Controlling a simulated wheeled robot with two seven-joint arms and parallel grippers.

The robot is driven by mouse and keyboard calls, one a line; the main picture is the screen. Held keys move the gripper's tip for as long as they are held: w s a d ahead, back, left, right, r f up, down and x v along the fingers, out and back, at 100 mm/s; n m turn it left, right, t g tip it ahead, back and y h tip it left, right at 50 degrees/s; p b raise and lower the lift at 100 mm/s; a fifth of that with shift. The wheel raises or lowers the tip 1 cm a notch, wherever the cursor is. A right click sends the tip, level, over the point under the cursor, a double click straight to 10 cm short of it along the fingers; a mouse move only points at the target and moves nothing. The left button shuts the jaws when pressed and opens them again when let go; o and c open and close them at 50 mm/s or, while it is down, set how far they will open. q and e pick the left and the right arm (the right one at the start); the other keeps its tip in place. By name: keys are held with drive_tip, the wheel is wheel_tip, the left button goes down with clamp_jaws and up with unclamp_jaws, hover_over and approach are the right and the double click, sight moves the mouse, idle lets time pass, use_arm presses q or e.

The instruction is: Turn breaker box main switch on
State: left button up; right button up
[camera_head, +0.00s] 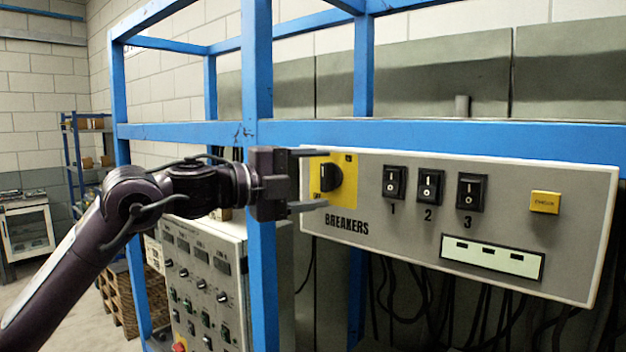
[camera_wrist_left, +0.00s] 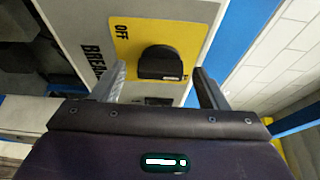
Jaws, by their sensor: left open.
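The breaker box (camera_head: 400,240) is a grey panel marked BREAKERS on a blue frame. Its main switch is a black rotary knob (camera_head: 332,178) on a yellow plate (camera_head: 319,200) at the panel's left end. My left gripper (camera_head: 310,179) is open, in front of the yellow plate, with one finger above and one below the knob's height. In the left wrist view, the knob (camera_wrist_left: 162,63) shows between and beyond the fingertips of my left gripper (camera_wrist_left: 161,82), with the word OFF on the yellow plate (camera_wrist_left: 180,33). Whether the fingers touch the knob is unclear. My right gripper is not in view.
Three black rocker switches, numbered 1 to 3, sit right of the knob, the middle one here (camera_head: 430,187). A yellow button (camera_head: 545,202) is further right. A blue post (camera_head: 260,270) stands close beside my left wrist. A grey control cabinet (camera_head: 205,275) is lower left.

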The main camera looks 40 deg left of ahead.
use_arm(q)
drive_tip(key=shift+s+a+f+b, duration=0.1)
drive_tip(key=shift+s+b, duration=0.1)
drive_tip(key=shift+b, duration=0.1)
drive_tip(key=b+v, duration=0.6)
drive_tip(key=v, duration=0.1)
drive_tip(key=shift+s, duration=0.2)
